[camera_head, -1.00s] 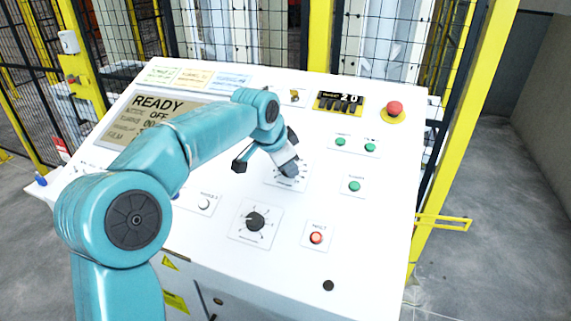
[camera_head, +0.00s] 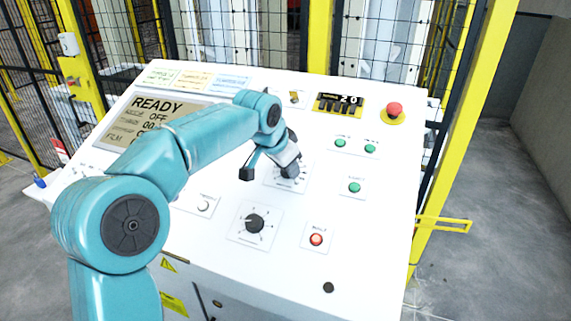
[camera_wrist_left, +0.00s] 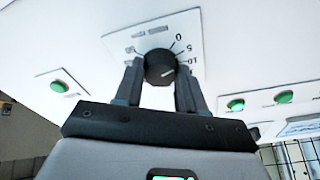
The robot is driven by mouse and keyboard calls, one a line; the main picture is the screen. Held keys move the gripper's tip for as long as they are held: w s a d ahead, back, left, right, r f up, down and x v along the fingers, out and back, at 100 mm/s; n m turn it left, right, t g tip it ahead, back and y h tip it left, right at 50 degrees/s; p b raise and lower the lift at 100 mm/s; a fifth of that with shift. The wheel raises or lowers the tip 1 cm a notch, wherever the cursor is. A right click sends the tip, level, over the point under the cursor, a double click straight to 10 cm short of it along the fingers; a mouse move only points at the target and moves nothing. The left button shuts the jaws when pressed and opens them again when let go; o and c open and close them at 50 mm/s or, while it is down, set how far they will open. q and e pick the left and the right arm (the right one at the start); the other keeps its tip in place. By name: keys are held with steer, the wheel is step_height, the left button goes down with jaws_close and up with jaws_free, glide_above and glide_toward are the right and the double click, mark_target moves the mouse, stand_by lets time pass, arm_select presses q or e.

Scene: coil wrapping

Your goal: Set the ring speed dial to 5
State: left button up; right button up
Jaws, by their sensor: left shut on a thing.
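In the left wrist view a round black dial knob (camera_wrist_left: 158,67) sits on a white plate (camera_wrist_left: 128,40) with a scale marked 0, 5 and 10. The white mark on the knob points right, roughly toward the 10 side. The small label is unreadable. My left gripper (camera_wrist_left: 158,84) has one finger on each side of the knob and is shut on it. In the head view my left gripper (camera_head: 270,172) is at the upper dial plate (camera_head: 281,183), hiding its knob. My right gripper is not in view.
A second black dial (camera_head: 254,222) lies below. Several green buttons (camera_head: 355,187) are to the right, a red button (camera_head: 316,239) below right, and a red emergency stop (camera_head: 393,108) at top right. The display (camera_head: 150,118) reads READY. Yellow-framed fencing stands behind.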

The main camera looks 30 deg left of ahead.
arm_select(q)
steer(key=o, duration=1.1)
steer(key=shift+f, duration=0.15)
steer(key=shift+c, duration=0.2)
steer(key=shift+w, duration=0.15)
steer(key=v, duration=1.6)
steer(key=shift+p, duration=0.3)
